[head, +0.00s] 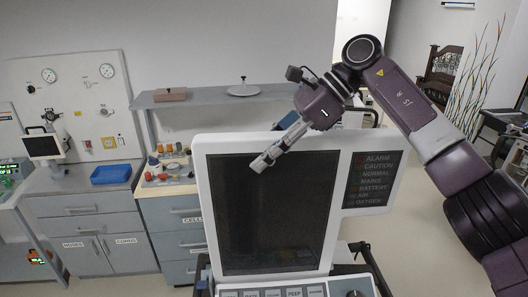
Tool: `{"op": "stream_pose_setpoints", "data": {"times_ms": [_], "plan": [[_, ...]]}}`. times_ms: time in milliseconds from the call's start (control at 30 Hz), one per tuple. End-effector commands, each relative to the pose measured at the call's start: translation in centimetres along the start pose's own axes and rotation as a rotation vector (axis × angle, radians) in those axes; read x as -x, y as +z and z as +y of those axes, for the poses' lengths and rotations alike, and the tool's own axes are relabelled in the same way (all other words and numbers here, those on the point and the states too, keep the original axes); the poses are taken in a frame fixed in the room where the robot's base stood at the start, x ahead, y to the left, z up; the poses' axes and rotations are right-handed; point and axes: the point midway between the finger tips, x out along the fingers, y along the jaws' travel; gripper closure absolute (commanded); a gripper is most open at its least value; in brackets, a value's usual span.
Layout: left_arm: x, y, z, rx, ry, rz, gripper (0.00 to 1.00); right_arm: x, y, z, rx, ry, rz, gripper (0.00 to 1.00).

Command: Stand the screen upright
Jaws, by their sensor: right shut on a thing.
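The screen (268,225) is a large dark display in a white frame at the centre of the head view. A side panel (371,182) at its right lists ALARM, CAUTION, NORMAL and other labels. The screen rises above a control panel (292,292) with a PEEP button; its exact tilt is hard to judge from here. My right gripper (262,162) reaches down from the upper right over the screen's top edge and is shut on the screen near the top. The exact finger contact is too small to see. My left gripper is not in view.
A grey wall shelf (215,97) is behind the screen. Left of it are grey drawer cabinets (88,222), a blue tray (111,174) and a small monitor (43,146). Open floor (408,245) lies to the right, partly behind my right arm.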

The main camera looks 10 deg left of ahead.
Motion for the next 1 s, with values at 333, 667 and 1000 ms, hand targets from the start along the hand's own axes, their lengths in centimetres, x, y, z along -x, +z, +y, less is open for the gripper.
{"op": "stream_pose_setpoints", "data": {"times_ms": [333,667,1000], "plan": [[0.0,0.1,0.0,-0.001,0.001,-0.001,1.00,0.0,0.0,0.0,-0.001,0.000,0.000,0.48],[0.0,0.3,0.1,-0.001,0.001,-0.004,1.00,1.6,0.0,-0.1,-0.001,-0.003,0.001,0.48],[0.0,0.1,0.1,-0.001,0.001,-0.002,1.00,8.7,0.0,-0.1,-0.003,-0.003,0.000,0.48]]}}
